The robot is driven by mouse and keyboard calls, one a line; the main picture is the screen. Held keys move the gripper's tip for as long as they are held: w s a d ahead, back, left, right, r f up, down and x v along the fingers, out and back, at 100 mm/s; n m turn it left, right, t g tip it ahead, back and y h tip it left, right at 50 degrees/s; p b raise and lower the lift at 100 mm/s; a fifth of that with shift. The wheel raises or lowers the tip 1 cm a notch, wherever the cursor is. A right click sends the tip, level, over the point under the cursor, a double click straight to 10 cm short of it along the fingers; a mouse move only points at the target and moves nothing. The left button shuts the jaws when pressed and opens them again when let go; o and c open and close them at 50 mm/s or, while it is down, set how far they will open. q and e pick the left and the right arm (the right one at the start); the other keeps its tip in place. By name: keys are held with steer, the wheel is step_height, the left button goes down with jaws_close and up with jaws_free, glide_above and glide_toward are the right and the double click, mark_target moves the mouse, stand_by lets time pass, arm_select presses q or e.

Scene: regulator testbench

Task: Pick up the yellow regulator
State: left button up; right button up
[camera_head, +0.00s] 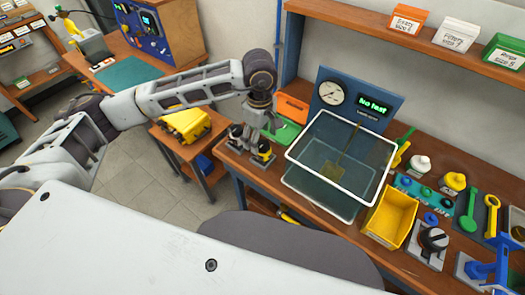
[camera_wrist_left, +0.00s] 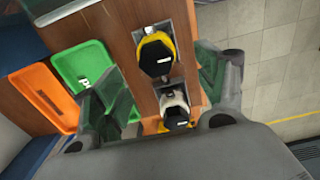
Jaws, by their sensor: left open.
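The yellow regulator (camera_head: 263,154), with a dark top, sits in a holder on the workbench's left end. In the left wrist view it stands upper centre (camera_wrist_left: 155,58). A white regulator (camera_head: 236,131) sits in a second holder beside it; it shows below the yellow one in the left wrist view (camera_wrist_left: 173,101). My left gripper (camera_head: 260,124) is above the holders, pointing down. In the left wrist view its green-grey fingers (camera_wrist_left: 162,78) are spread wide to either side of the regulators, with nothing held. My right gripper is not in view.
A clear bin (camera_head: 318,196) with a white rim stands right of the holders. Green (camera_wrist_left: 88,70) and orange (camera_wrist_left: 42,95) trays lie beside them. A gauge panel (camera_head: 345,95) stands behind. A yellow bin (camera_head: 391,216) and several tools fill the bench's right side.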

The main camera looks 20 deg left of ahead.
mark_target(261, 144)
arm_select(q)
steer(key=shift+f, duration=1.05)
steer(key=shift+d+f+p, duration=0.15)
steer(key=shift+f+p, duration=0.25)
steer(key=shift+f, duration=0.2)
steer(key=f, duration=0.2)
steer(key=shift+d+f+p, duration=0.2)
steer(key=shift+f+p, duration=0.2)
steer(key=shift+f, duration=0.6)
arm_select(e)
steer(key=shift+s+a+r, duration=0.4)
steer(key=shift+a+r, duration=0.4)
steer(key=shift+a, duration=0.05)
arm_select(q)
steer(key=shift+c, duration=0.3)
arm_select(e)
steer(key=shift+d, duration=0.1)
